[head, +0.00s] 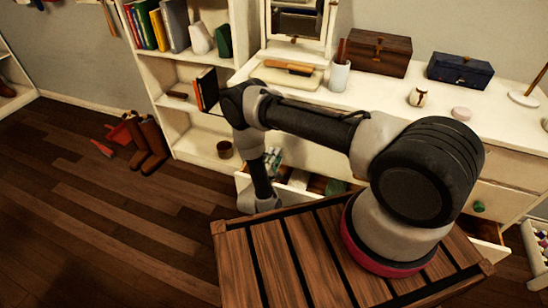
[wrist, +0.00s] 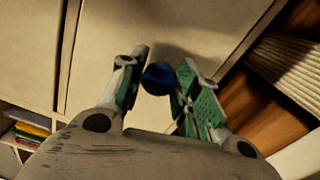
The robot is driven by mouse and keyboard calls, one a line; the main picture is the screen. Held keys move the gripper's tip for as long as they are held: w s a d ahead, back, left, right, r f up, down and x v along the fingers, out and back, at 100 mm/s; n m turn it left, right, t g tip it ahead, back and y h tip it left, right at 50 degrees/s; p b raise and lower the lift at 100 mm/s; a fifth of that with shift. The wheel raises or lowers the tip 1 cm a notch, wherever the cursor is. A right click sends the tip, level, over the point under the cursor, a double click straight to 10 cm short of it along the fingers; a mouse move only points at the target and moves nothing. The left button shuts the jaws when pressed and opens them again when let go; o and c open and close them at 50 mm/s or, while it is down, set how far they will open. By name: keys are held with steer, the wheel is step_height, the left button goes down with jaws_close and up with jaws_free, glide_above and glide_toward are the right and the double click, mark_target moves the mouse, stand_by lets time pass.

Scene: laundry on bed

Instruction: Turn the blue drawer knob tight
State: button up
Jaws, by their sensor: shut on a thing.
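The blue drawer knob (wrist: 158,78) is a dark round ball in front of a pale drawer front (wrist: 190,28) in the wrist view. My gripper (wrist: 163,84) has its two green-padded fingers on either side of the knob, shut on it. The right pad lies close against the knob; the contact at the left pad is hard to make out. In the head view my arm reaches toward the dresser's left part, and the knob is hidden there.
The white dresser (head: 385,95) carries a brown box (head: 379,52), a dark blue box (head: 459,70) and a white cup (head: 340,77). A green knob (head: 479,207) is on its right drawer. A slatted wooden chest (head: 270,262) stands in front. Brown boots (head: 150,143) stand on the floor left.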

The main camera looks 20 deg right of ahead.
steer(key=shift+f+m, duration=0.1)
steer(key=shift+m, duration=1)
steer(key=o, duration=1)
steer(key=v, duration=1.2)
